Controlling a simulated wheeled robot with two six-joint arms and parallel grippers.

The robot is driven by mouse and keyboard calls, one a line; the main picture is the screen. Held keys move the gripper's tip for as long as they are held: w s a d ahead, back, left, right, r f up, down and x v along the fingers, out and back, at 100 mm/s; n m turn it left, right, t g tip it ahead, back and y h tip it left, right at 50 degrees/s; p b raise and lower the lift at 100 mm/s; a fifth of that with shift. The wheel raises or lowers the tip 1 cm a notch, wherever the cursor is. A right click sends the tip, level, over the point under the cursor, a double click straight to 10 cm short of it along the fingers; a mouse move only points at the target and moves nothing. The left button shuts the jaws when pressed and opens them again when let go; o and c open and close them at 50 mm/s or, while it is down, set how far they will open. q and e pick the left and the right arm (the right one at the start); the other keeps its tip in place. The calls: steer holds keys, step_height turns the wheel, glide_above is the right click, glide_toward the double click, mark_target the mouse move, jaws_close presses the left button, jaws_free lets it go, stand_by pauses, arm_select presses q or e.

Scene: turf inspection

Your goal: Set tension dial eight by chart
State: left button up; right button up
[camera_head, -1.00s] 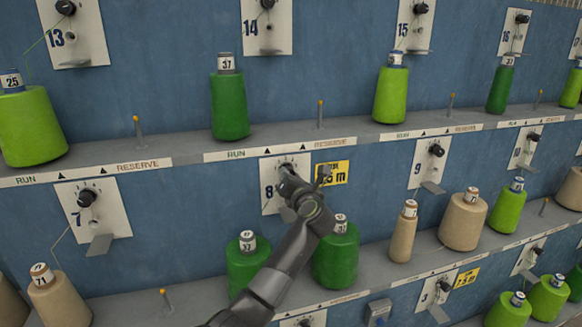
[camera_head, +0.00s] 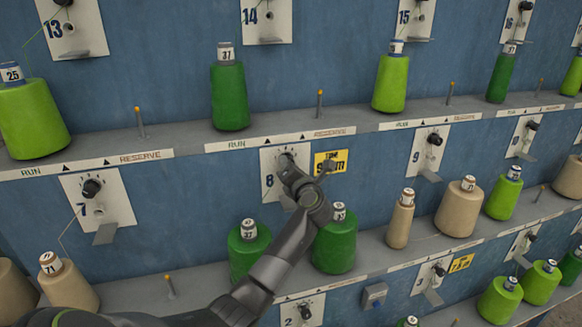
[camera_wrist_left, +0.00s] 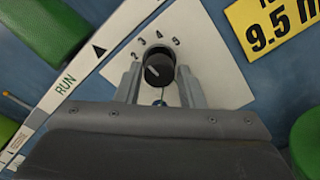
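Dial eight is a black knob (camera_wrist_left: 159,68) on a white plate (camera_head: 268,163) marked 8 in the head view. The wrist view shows scale numbers 2 to 5 around it and a pale mark on the knob's face. My left gripper (camera_wrist_left: 160,88) is at the dial, with one finger on each side of the knob and gaps visible between. In the head view my left gripper (camera_head: 296,172) hides much of the knob. A yellow tag (camera_wrist_left: 272,27) reading 9.5 m is beside the plate; its top line is cut off. My right gripper is not in view.
Green cones (camera_head: 335,247) stand on the shelf below the dial, close under my left arm. A dark green cone (camera_head: 229,97) stands on the shelf above, near a peg (camera_head: 319,104). Plates seven (camera_head: 97,207) and nine (camera_head: 430,152) flank dial eight.

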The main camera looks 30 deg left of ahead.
arm_select(q)
steer(key=shift+o, duration=1.4)
steer(key=b+v, duration=0.6)
steer(key=v, duration=1.1)
steer(key=shift+s, duration=0.2)
steer(key=shift+d, duration=0.1)
